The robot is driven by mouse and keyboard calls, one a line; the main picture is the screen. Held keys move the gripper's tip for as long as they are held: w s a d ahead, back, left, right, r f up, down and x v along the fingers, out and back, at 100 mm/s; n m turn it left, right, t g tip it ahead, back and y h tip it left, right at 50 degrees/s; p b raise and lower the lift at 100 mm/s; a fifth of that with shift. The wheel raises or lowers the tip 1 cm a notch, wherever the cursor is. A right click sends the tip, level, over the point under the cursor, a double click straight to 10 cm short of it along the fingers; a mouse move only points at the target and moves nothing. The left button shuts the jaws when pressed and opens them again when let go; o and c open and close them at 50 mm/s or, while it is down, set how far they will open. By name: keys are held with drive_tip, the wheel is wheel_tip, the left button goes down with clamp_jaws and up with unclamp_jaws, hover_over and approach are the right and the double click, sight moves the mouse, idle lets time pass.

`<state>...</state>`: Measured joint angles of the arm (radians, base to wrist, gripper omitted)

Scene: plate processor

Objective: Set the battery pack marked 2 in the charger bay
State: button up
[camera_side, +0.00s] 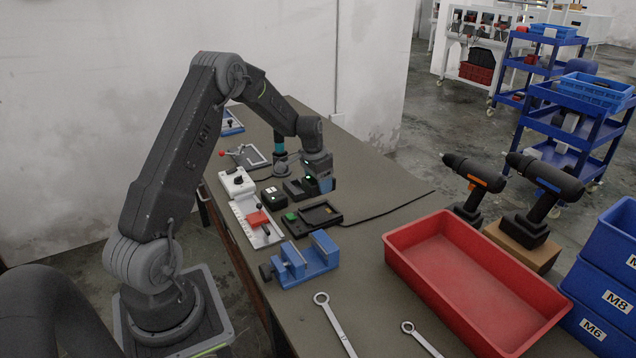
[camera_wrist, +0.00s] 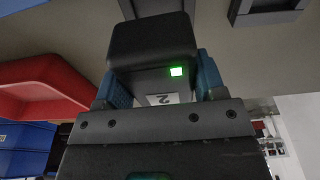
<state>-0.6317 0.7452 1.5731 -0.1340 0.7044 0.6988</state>
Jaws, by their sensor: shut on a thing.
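My gripper (camera_wrist: 162,88) is shut on a black battery pack (camera_wrist: 150,45), its blue fingers on either side. The pack shows a lit green light and a white label with an upside-down 2 in the wrist view. In the side view my gripper (camera_side: 320,184) is over the bench and mostly hides the held pack; a green light shows beside the fingers. A black charger (camera_side: 327,212) with a rectangular recess and a green part lies nearer the camera. The recess looks empty. The gap between the held pack and what is below cannot be told.
Another black pack (camera_side: 273,198) with a green light stands left of my gripper. A dark holder (camera_side: 295,189) lies beside it. A blue vise (camera_side: 305,262), a red tray (camera_side: 480,285), wrenches (camera_side: 333,322) and two drills (camera_side: 473,183) share the bench. A cable runs right from the charger.

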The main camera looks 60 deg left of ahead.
sight(320, 213)
drive_tip(key=shift+a+f, duration=0.1)
drive_tip(key=shift+f, duration=3.7)
drive_tip(key=shift+f, duration=0.6)
drive_tip(key=o, duration=1.4)
drive_tip(key=shift+c, duration=0.2)
drive_tip(key=shift+r, duration=4)
